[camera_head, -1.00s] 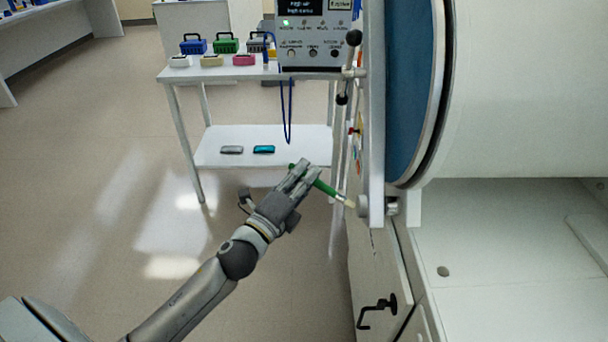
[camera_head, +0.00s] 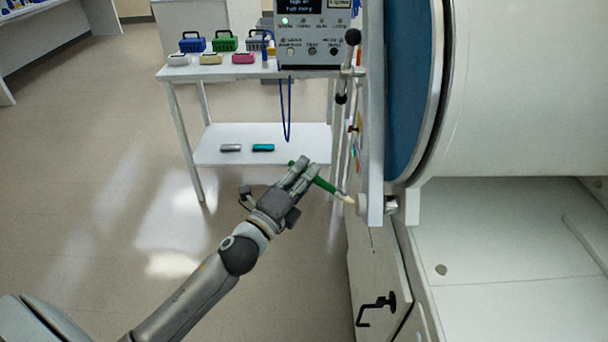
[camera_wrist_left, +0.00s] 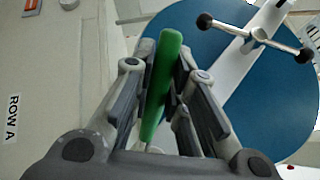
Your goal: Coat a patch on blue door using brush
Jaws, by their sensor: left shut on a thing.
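My left gripper (camera_head: 306,176) is shut on the green handle of the brush (camera_head: 328,187). The brush slants down to the right, and its pale bristle tip is close to the lower edge of the door assembly; I cannot tell whether it touches. In the left wrist view the green brush handle (camera_wrist_left: 162,85) stands between the fingers (camera_wrist_left: 166,75). The round blue door (camera_head: 402,90) is at the upper right in the head view, seen nearly edge-on. It fills much of the left wrist view (camera_wrist_left: 270,110), crossed by a pale bar. My right gripper is out of view.
A white cart (camera_head: 235,72) behind holds several small coloured cases and a control box (camera_head: 314,35) with a hanging blue cable. Two small items lie on its lower shelf. A black handle (camera_head: 376,308) sticks out from the cabinet below the door. Floor at left is clear.

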